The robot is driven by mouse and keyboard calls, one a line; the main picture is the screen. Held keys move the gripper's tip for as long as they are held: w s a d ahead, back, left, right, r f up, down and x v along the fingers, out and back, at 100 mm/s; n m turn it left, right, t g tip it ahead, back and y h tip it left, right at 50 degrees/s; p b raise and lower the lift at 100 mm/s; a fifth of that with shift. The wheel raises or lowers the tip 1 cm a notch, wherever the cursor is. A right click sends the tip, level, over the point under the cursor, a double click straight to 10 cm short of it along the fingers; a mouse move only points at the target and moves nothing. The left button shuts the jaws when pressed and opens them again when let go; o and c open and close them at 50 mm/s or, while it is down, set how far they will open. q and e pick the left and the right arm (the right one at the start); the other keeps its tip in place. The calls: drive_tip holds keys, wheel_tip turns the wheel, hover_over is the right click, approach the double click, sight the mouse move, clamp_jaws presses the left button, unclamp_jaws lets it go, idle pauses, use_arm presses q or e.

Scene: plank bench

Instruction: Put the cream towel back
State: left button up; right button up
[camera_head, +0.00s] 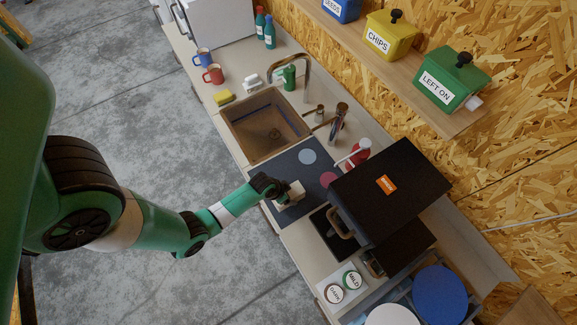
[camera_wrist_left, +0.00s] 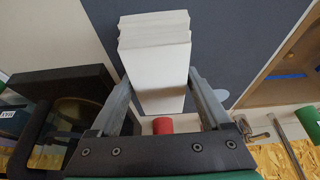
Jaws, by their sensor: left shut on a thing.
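The cream towel (camera_wrist_left: 155,60) is a folded, pale block between the two fingers of my left gripper (camera_wrist_left: 160,88) in the left wrist view. My left gripper is shut on it. In the head view the left gripper (camera_head: 284,194) is over the dark mat (camera_head: 262,170) between the sink and the black case, with the towel (camera_head: 297,188) at its tips. I cannot tell whether the towel touches the mat. My right gripper is in neither view.
A sink (camera_head: 262,125) lies beyond the mat. A black case (camera_head: 390,190) stands close on the right, with a red item (camera_head: 360,152) behind it. Mugs (camera_head: 213,74) and a yellow sponge (camera_head: 224,97) are at the far end. Labelled tubs (camera_head: 450,82) stand on the shelf.

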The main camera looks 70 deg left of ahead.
use_arm(q)
drive_tip(key=shift+f+b, duration=0.95)
drive_tip(key=shift+f, duration=0.95)
drive_tip(key=shift+f, duration=0.15)
drive_tip(key=o, duration=1.1)
drive_tip(key=shift+o, duration=0.2)
drive_tip(key=shift+s+r, duration=0.1)
drive_tip(key=shift+r, duration=0.55)
drive_tip(key=p+v, duration=0.5)
drive_tip(key=v, duration=0.1)
drive_tip(key=shift+s+d+r+p, duration=0.1)
drive_tip(key=shift+s+r+p, duration=0.05)
drive_tip(key=shift+r+p, duration=0.15)
